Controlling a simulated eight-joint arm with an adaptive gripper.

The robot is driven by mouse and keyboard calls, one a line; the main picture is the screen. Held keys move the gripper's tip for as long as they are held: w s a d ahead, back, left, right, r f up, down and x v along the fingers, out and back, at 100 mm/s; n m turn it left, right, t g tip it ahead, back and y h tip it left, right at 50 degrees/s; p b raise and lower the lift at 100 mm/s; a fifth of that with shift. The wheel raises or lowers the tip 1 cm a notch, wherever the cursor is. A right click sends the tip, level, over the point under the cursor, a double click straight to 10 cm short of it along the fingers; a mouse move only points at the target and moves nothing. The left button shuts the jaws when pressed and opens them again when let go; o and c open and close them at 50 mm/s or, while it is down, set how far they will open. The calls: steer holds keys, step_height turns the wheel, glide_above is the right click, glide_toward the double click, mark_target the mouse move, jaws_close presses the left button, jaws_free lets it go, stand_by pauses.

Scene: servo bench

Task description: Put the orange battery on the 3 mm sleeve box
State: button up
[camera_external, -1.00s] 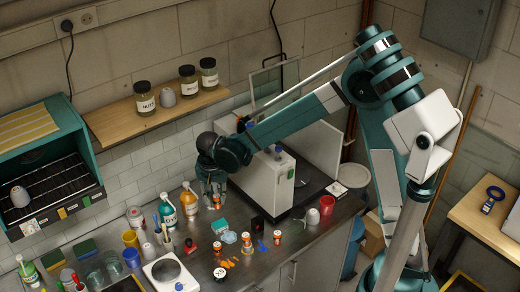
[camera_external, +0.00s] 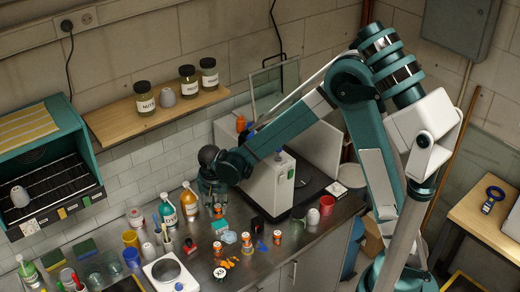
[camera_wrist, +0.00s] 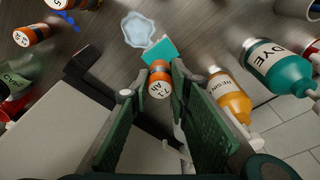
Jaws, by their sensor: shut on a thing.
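My gripper (camera_wrist: 150,92) is shut on an orange battery (camera_wrist: 158,85) with a white label, held between the fingertips. In the external view the gripper (camera_external: 213,192) points down over the bench, and the battery (camera_external: 217,210) shows just below it. A small teal box (camera_wrist: 161,51) lies just beyond the battery in the wrist view, and it also shows in the external view (camera_external: 220,226). No lettering can be read on it, so I cannot tell whether it is the 3 mm sleeve box. The gap between battery and box is unclear.
A teal dye bottle (camera_wrist: 280,68) and an orange resin bottle (camera_wrist: 229,97) stand close beside the gripper. A clear crumpled piece (camera_wrist: 138,30) lies past the teal box. More orange cylinders (camera_external: 246,239) are scattered on the bench. A white machine (camera_external: 268,190) stands right of the gripper.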

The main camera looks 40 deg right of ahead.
mark_target(219, 215)
steer(key=shift+f, duration=0.15)
steer(key=shift+f, duration=2.05)
steer(key=shift+f, duration=0.15)
steer(key=o, duration=0.9)
steer(key=shift+s+a+r, duration=0.2)
steer(key=shift+r, duration=1.85)
steer(key=shift+s+a+r, duration=0.25)
steer(key=shift+r, duration=1.75)
steer(key=shift+s+a+r, duration=0.2)
steer(key=shift+r, duration=1.85)
steer(key=shift+d+r, duration=0.1)
